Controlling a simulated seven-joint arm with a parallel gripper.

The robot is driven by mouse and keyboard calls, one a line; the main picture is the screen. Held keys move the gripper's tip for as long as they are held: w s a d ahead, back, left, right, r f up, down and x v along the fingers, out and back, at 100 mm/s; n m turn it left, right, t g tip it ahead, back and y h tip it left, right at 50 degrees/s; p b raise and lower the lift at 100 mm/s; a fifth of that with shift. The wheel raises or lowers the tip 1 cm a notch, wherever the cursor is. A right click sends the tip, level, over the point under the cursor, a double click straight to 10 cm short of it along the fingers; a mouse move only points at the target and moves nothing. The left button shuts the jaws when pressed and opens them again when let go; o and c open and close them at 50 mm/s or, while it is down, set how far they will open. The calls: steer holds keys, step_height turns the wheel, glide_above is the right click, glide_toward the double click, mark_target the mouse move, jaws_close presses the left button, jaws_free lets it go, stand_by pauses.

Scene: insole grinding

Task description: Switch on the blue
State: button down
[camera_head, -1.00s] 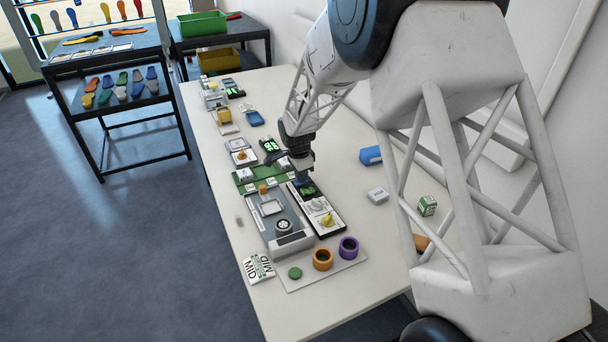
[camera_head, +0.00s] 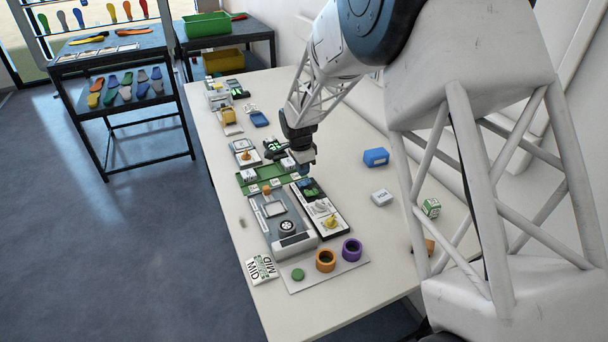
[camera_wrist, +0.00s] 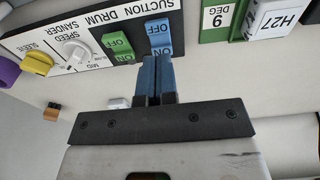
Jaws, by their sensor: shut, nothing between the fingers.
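The blue switch (camera_wrist: 159,35) is a rocker under the SUCTION label on a black and white control panel (camera_wrist: 100,15). Its OFF end shows clear of the fingers; the ON end is partly covered by my fingertips. My gripper (camera_wrist: 157,62) is shut and empty, its blue fingertips over the ON end. I cannot tell whether they touch. The green DRUM rocker (camera_wrist: 118,46) sits beside it. In the head view my gripper (camera_head: 304,168) is at the far end of the panel (camera_head: 328,226), and the blue switch is hard to make out there.
A white speed knob (camera_wrist: 76,53) and a yellow knob (camera_wrist: 37,62) are on the same panel. A green block marked DEG (camera_wrist: 216,20) stands close by. A grey machine (camera_head: 278,222) lies left of the panel. A blue box (camera_head: 376,157) stands to the right.

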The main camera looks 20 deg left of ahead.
mark_target(308, 180)
step_height(308, 180, up, 10)
steer(key=s+a, duration=0.1)
steer(key=shift+r, duration=0.25)
stand_by(0.5)
steer(key=shift+w+d+r+t+h, duration=0.2)
steer(key=shift+w+t+h, duration=0.1)
steer(key=shift+t, duration=0.1)
steer(key=shift+f, duration=0.15)
steer(key=f, duration=0.4)
steer(key=w+d+f, duration=0.1)
steer(key=f, duration=0.8)
steer(key=shift+w+d+f, duration=0.3)
steer(key=shift+d, duration=0.05)
steer(key=shift+f, duration=0.1)
steer(key=shift+w+d+f+g, duration=0.2)
steer(key=shift+f+g, duration=0.1)
steer(key=shift+g, duration=0.1)
steer(key=shift+s, duration=0.1)
steer(key=shift+s+a, duration=0.15)
